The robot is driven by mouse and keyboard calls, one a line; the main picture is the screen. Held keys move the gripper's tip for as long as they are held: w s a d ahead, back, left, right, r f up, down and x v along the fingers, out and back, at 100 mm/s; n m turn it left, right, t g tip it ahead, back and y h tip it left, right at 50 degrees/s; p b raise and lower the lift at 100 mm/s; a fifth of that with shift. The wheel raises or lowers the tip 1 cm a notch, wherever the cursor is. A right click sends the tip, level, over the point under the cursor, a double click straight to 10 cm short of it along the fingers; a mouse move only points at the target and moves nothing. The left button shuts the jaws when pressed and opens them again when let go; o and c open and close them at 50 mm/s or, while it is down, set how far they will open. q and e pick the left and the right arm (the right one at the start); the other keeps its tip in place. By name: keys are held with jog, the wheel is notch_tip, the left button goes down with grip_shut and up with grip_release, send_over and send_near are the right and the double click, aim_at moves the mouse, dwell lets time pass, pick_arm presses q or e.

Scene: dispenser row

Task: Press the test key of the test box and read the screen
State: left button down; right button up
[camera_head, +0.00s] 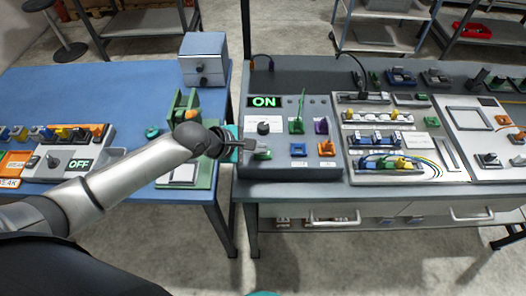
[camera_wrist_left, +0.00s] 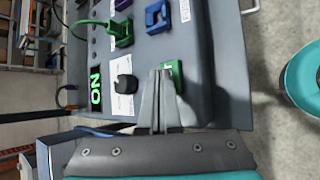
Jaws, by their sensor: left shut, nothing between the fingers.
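The test box (camera_head: 315,171) is a dark grey panel at the left end of the grey bench. Its screen (camera_head: 264,101) is lit and reads ON in green; the screen also shows sideways in the left wrist view (camera_wrist_left: 95,86). A black knob (camera_head: 263,128) sits below the screen. A green key (camera_head: 263,155) is near the panel's front left corner. My left gripper (camera_head: 257,146) is shut and empty, its fingertips at the green key. In the left wrist view the fingers (camera_wrist_left: 161,75) partly cover the key (camera_wrist_left: 176,77); contact cannot be told.
Green, purple, blue (camera_head: 298,149) and orange (camera_head: 326,148) connectors stand on the panel right of the key. Wired boards (camera_head: 385,141) lie farther right. A blue table (camera_head: 110,85) at left holds another box whose screen reads OFF (camera_head: 80,163). A gap separates table and bench.

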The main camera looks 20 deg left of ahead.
aim_at(258, 155)
pick_arm(q)
jog(key=shift+f, duration=0.35)
dwell(0.4)
jog(key=shift+r+p, duration=0.9)
jog(key=shift+p, duration=0.4)
notch_tip(258, 155, up, 5)
jog(key=p, duration=0.6)
jog(key=shift+r, duration=0.1)
